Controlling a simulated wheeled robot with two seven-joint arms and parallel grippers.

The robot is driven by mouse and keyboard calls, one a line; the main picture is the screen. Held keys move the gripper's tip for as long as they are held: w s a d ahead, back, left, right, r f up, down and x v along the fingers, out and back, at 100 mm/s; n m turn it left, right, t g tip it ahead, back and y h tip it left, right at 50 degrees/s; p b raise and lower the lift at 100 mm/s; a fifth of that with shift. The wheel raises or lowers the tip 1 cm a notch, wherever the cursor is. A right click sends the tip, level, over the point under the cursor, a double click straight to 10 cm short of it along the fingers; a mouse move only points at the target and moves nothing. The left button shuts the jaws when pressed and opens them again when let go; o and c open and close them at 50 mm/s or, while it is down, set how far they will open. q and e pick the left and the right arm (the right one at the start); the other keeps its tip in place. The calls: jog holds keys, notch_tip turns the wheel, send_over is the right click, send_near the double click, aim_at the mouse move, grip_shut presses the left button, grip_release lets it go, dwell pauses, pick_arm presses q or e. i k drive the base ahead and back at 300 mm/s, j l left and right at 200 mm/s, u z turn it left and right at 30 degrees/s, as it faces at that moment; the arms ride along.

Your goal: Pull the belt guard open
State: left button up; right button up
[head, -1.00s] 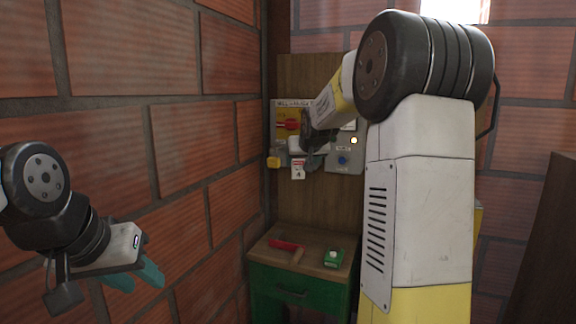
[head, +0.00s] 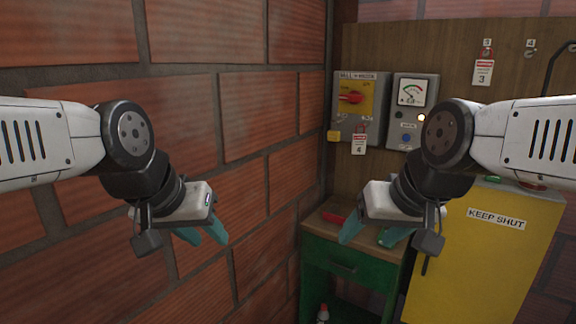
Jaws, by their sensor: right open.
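A yellow panel (head: 478,268) marked KEEP SHUT stands at the lower right, and I take it for the belt guard. It looks shut. A dark upright handle (head: 425,266) shows near its left edge, partly behind my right gripper. My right gripper (head: 370,234) is open and empty, in front of the green cabinet and left of the panel, apart from the handle as far as I can see. My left gripper (head: 202,235) has its teal fingers apart and empty, in front of the brick wall, far from the panel.
A switch box (head: 357,105) with a red knob on a yellow plate and a hanging tag 4 (head: 359,144) is on the wooden board. A meter box (head: 412,92) is beside it. A green cabinet (head: 345,268) stands below. The brick wall (head: 110,265) bounds the left side.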

aim_at(497, 242)
jog(key=z, duration=1.5)
